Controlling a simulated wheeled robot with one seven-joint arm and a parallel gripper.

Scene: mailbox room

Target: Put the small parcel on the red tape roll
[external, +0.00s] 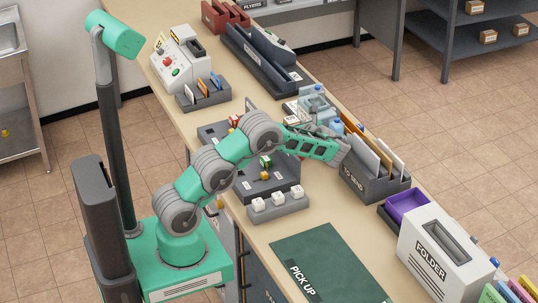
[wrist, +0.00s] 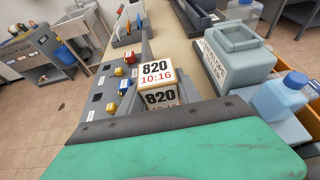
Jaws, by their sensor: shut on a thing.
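The small parcel, a pale box marked 820 and 10:16 in dark and red print (wrist: 160,82), sits between the dark fingers of my gripper (wrist: 170,74) in the wrist view. My gripper is shut on it, above the counter. In the external view the end of my arm reaches over the counter, between the knob panels and the "To send" sorter. The fingers and parcel are hard to make out there. I cannot make out a red tape roll in either view.
A teal box (wrist: 238,58) and a blue-capped bottle (wrist: 279,95) stand close on the right. A "To send" sorter (external: 372,186) with envelopes and a folder box (external: 437,255) stand along the far edge. A green pick-up mat (external: 328,265) lies bare at the near end.

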